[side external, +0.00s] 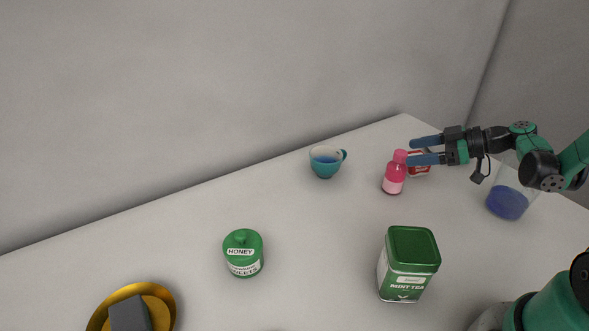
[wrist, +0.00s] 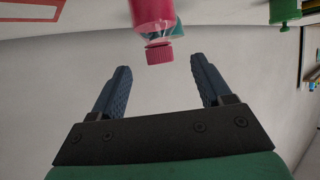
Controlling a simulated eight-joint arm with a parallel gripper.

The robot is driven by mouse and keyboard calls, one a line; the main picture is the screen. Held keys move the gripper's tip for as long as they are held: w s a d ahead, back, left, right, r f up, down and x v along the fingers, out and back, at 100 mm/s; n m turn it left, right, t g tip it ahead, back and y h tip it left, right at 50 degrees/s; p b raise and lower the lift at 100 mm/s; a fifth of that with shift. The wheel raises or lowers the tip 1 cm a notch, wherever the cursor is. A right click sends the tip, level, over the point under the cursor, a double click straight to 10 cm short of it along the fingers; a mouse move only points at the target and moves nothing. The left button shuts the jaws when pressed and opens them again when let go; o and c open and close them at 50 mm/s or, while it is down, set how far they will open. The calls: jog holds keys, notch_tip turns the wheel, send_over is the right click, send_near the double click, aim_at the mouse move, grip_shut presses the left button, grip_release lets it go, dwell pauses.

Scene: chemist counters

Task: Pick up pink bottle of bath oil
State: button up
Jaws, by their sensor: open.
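The pink bottle of bath oil (side external: 394,178) stands upright on the counter in the side view, with a pale label and a pink cap. In the wrist view the bottle (wrist: 153,14) shows at the top centre, its ribbed cap (wrist: 159,53) pointing down the picture toward the space between my fingers. My gripper (side external: 411,151) is open, its two blue fingers level and pointing left, close to the cap. In the wrist view my gripper (wrist: 160,78) has nothing between its fingers. I cannot tell from the side view whether a finger touches the bottle.
A teal cup (side external: 325,163) stands to the left.

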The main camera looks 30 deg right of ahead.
aim_at(406, 153)
jog(key=shift+x, duration=1.9)
jog(key=shift+c, duration=0.2)
grip_shut()
